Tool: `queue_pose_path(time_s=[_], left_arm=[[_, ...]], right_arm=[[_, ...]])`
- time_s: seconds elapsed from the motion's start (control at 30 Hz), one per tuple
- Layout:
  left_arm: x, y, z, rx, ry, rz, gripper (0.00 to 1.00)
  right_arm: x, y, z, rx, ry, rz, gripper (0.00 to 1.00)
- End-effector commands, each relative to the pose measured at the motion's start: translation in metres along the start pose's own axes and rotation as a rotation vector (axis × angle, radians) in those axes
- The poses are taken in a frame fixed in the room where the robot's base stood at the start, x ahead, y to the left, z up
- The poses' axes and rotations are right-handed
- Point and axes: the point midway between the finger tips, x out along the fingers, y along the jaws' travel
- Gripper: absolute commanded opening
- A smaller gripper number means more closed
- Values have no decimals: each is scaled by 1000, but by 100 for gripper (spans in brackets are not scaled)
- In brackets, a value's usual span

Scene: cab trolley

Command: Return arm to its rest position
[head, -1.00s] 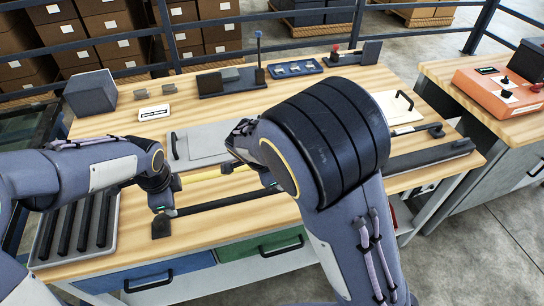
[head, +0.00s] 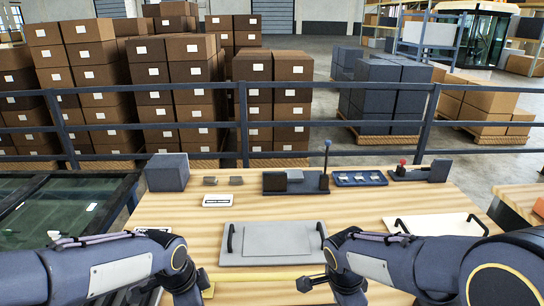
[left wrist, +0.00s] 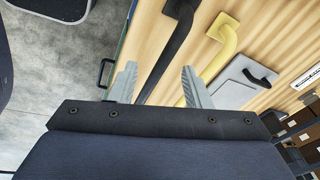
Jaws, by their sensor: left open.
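My left arm (head: 120,265) comes in from the left in the head view and ends at the bottom edge, so its fingers are hidden there. In the left wrist view my left gripper (left wrist: 158,75) is open, with nothing between its pale fingers. Beyond the fingers, a black handle bar (left wrist: 168,48) and a yellow handle bar (left wrist: 222,42) lie on the wooden top. The yellow bar also shows in the head view (head: 255,277). My right arm (head: 405,262) comes in from the right. Its wrist reaches the bottom edge, and its gripper is out of frame.
On the bench (head: 160,215) are a grey panel with black handles (head: 277,243), a white panel (head: 435,224), a grey block (head: 167,172), a dark fixture (head: 290,182) and a blue tray (head: 360,179). A railing (head: 300,124) and stacked boxes stand behind. A drawer handle (left wrist: 105,73) is below.

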Motion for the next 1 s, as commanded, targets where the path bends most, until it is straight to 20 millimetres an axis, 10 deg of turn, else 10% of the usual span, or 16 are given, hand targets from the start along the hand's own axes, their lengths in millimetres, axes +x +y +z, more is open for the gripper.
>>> queue_pose_path(time_s=[0.23, 0.5, 1.0], left_arm=[[-67, 48, 54, -561, 182, 23, 44], [-103, 112, 90, -1080, 327, 34, 44], [-107, 146, 99, -1345, 391, 33, 44]], right_arm=[[-46, 74, -16, -399, -312, -206, 44], [-89, 148, -17, -863, -216, -553, 44], [-95, 180, -10, -1135, -10, -651, 44]])
